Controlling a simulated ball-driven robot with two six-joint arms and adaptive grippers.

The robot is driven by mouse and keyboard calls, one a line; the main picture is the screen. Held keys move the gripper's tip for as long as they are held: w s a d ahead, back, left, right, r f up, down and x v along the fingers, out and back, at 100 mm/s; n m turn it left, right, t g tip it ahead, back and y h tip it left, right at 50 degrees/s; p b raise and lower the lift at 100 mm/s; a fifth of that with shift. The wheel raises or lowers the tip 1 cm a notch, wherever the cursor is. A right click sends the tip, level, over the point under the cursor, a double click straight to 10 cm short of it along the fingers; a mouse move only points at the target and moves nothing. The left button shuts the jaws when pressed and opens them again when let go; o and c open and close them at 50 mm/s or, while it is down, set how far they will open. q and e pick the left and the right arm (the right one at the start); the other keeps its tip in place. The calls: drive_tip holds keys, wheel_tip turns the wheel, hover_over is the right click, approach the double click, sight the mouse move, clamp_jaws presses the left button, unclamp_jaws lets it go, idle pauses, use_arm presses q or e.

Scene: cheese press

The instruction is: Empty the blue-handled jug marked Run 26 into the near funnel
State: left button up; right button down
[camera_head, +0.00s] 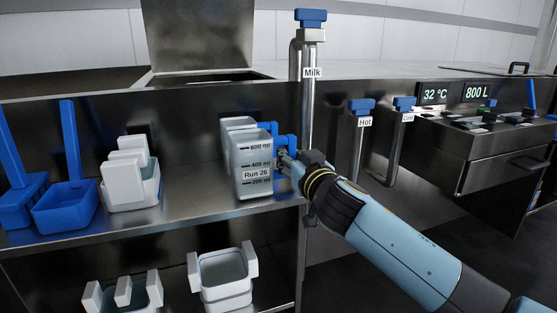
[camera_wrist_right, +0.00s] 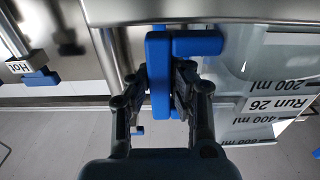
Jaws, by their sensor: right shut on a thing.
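The translucent jug marked Run 26 (camera_head: 250,157) stands upright on the upper steel shelf, its scale and label facing the head camera. Its blue handle (camera_head: 287,143) is on its right side. My right gripper (camera_head: 284,157) reaches in from the right and is shut on this handle. In the right wrist view, the fingers of the gripper (camera_wrist_right: 171,80) close on both sides of the blue handle (camera_wrist_right: 159,75), and the label of the jug (camera_wrist_right: 282,105) appears upside down. I cannot make out a funnel in either view. My left gripper is out of view.
Another pale vessel (camera_head: 237,124) stands close behind the jug. The Milk pipe (camera_head: 308,90) rises just right; Hot (camera_head: 362,125) and another tap (camera_head: 402,125) are farther right.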

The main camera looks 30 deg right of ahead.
wheel_tip(320, 180, up, 14)
drive_tip(key=p, duration=0.8)
drive_tip(key=shift+f, duration=0.25)
use_arm(q)
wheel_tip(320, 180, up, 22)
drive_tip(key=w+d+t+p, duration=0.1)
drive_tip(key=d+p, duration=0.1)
drive_tip(key=p, duration=1.4)
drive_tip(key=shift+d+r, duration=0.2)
use_arm(e)
wheel_tip(320, 180, up, 18)
drive_tip(key=shift+r, duration=0.25)
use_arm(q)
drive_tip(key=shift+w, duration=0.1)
